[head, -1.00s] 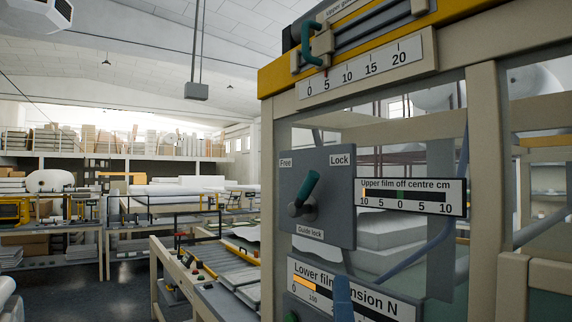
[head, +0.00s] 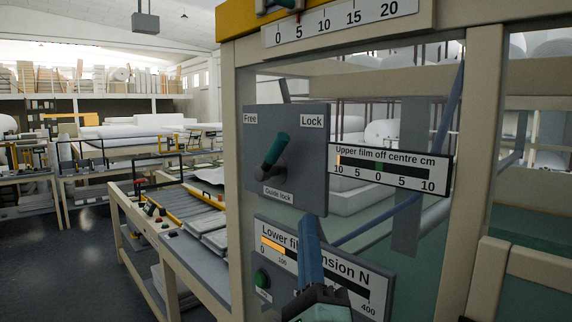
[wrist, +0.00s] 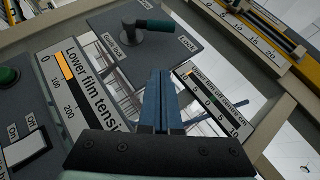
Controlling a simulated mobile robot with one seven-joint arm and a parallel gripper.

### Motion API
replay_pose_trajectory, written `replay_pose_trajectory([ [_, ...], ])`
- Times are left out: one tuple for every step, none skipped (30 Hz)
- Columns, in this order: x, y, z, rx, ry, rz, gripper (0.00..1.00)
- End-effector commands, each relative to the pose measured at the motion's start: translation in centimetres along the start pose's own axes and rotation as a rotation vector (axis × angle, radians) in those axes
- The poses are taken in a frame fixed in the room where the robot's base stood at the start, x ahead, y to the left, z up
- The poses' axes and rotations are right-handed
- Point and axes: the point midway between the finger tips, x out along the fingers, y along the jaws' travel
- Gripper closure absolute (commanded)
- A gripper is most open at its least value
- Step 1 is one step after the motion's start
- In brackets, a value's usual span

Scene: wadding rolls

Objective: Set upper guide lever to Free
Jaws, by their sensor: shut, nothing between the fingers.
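The guide lock lever (head: 274,154) has a green handle on a grey panel (head: 310,180) marked Free at upper left and Lock at upper right. The handle leans up and to the right, toward Lock. In the wrist view the lever (wrist: 150,27) shows at the top, its handle pointing right toward the Lock label. My gripper (head: 309,225) has blue fingers pressed together and empty. It is below and a little right of the lever, in front of the lower tension panel, apart from the lever. In the wrist view the shut fingers (wrist: 157,80) point up toward the panel.
An upper film off centre gauge (head: 390,170) is right of the lever panel. The lower film tension gauge (head: 330,268) and a green button (head: 261,278) are below. A scale with a slider (head: 345,20) is above. A roller table (head: 190,215) stands at left.

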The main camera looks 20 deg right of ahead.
Motion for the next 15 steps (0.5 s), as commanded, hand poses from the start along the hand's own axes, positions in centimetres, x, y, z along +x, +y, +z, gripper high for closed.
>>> replay_pose_trajectory([
  [1.1,-0.4,0.1,-0.002,0.0,-0.002,1.0],
  [1.8,-0.5,0.2,-0.002,0.0,-0.003,1.0],
  [2.6,-0.5,0.2,-0.002,0.0,-0.002,1.0],
  [3.3,-0.5,0.1,-0.002,0.001,-0.002,1.0],
  [4.0,-0.6,0.1,-0.002,0.0,-0.001,1.0],
  [4.8,-0.6,0.2,-0.003,0.0,-0.002,1.0],
  [5.5,-0.6,0.2,-0.003,0.0,-0.002,1.0],
  [6.1,-0.5,0.2,-0.002,0.0,-0.001,1.0],
  [6.9,-0.5,0.2,-0.003,0.0,-0.001,1.0],
  [7.4,-0.5,0.2,-0.003,0.0,-0.001,1.0],
  [8.0,-0.5,0.2,-0.002,-0.001,-0.002,1.0],
  [8.7,-0.5,0.2,-0.003,0.0,0.0,1.0],
  [9.2,-0.5,0.2,-0.004,0.0,0.0,1.0],
  [9.5,-0.4,1.0,0.001,-0.004,0.0,1.0],
  [9.9,-0.3,1.5,0.001,-0.005,0.001,1.0],
])
